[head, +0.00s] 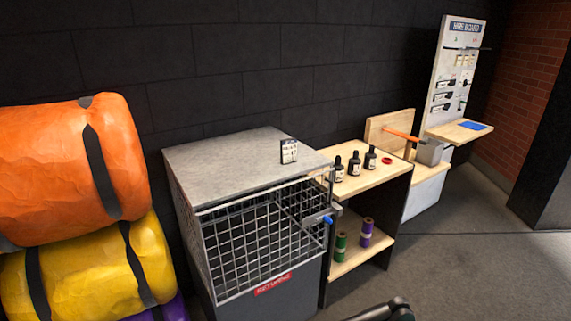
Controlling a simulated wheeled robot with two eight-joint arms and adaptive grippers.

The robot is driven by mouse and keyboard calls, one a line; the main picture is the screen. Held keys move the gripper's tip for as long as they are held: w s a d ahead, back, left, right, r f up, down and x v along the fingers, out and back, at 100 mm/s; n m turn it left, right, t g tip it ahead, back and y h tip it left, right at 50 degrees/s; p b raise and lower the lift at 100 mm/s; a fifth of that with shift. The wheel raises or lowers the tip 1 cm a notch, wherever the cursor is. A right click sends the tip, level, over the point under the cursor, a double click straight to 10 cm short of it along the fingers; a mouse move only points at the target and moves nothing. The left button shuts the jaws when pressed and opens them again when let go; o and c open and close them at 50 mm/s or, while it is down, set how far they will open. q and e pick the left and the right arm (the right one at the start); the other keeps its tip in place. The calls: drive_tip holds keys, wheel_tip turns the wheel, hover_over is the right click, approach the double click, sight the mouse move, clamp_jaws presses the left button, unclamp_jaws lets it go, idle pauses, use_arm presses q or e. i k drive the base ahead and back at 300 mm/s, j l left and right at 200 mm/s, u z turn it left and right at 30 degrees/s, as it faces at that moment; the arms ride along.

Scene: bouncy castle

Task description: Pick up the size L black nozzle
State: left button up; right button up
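No piece is clearly readable as the size L black nozzle. Several small dark pieces hang in rows on the upright hire board (455,75) at the far right; their shapes and size marks are too small to tell. A dark rounded part, likely of my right arm or gripper, shows at the bottom edge right of centre, mostly cut off. No fingertips or held thing can be seen there. My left gripper is not in view.
A grey-topped returns cage (235,155) stands left of centre. Beside it, a wooden shelf (372,185) bears dark bottles (354,165), with green (340,248) and purple (366,232) rolls below. Orange (60,170) and yellow (80,275) bundles fill the left. Floor (480,265) at right is clear.

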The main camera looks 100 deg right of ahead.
sight(354, 162)
drive_tip(key=z, duration=3.85)
drive_tip(key=i+l+u, duration=0.1)
drive_tip(key=i+l, duration=0.45)
drive_tip(key=i+l+u, duration=0.15)
drive_tip(key=i+l, duration=0.45)
drive_tip(key=i+l+u, duration=0.1)
drive_tip(key=i+l, duration=0.45)
drive_tip(key=i+l+u, duration=0.1)
drive_tip(key=i+l, duration=0.4)
drive_tip(key=l, duration=0.3)
